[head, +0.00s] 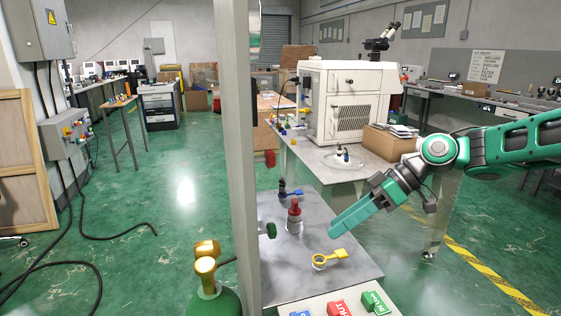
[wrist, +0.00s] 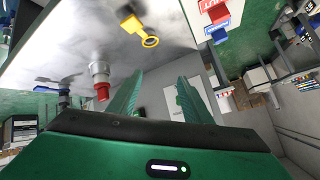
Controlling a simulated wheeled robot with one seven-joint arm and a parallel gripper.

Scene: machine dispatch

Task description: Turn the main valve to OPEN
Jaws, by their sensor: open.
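A metal bench plate (head: 345,215) carries several fittings, and I cannot tell which is the main valve. A red-topped grey fitting (head: 294,213) stands upright on it; the wrist view shows it too (wrist: 99,72). A yellow ring with a flat handle (head: 329,257) is nearer the front; it also shows in the wrist view (wrist: 138,28). A blue-handled fitting (head: 291,192) is behind. On the front edge are a red SHUT tag (head: 340,307) and a green OPEN tag (head: 375,302). My gripper (head: 338,226) is open and empty, above the plate, apart from the fittings.
A grey post (head: 238,130) rises left of the plate, with red and green knobs beside it. A green cylinder with a gold valve (head: 206,262) stands left. A white machine (head: 345,100) and cardboard box (head: 390,142) are behind.

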